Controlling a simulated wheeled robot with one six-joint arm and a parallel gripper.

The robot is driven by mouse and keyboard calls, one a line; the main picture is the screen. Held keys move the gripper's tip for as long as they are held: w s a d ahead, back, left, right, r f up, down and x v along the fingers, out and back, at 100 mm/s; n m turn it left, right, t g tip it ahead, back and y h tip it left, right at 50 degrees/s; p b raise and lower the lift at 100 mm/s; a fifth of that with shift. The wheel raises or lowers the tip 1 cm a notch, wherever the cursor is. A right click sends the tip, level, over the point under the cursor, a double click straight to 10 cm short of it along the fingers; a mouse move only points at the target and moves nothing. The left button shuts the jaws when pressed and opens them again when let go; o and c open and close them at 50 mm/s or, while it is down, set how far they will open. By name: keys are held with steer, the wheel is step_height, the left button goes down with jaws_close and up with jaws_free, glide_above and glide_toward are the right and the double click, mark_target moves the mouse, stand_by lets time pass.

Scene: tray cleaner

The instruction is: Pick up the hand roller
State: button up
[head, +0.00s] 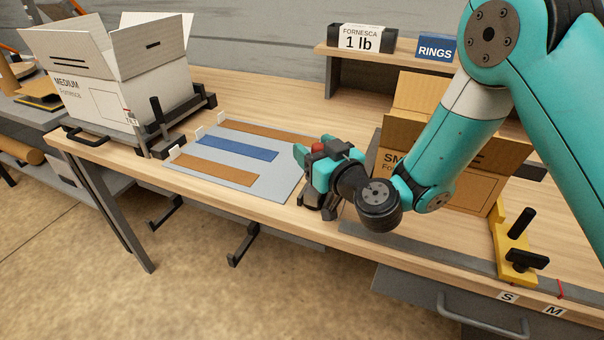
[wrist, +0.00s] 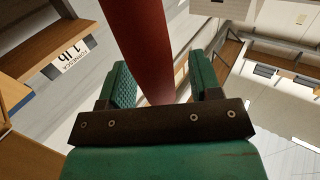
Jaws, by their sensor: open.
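A red rounded bar (wrist: 150,45) runs from the top of the wrist view down between my fingers; it looks like the handle of the hand roller, whose roller end I cannot make out. In the head view a small red part (head: 318,149) shows at my gripper (head: 311,162), near the front edge of the bench. My gripper is open, with its teal fingers on either side of the red bar. A gap shows beside the bar in the wrist view. Whether either finger touches it I cannot tell.
A grey mat (head: 262,187) with brown and blue strips lies left of my gripper. An open white MEDIUM carton (head: 95,105) stands at the far left. A brown carton (head: 470,190) stands behind my arm. A yellow fixture (head: 512,245) is at the right, and a shelf (head: 385,58) at the back.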

steer(key=shift+w, duration=0.4)
steer(key=shift+s+a, duration=0.1)
steer(key=shift+a, duration=0.05)
steer(key=shift+c, duration=0.5)
steer(key=c, duration=0.9)
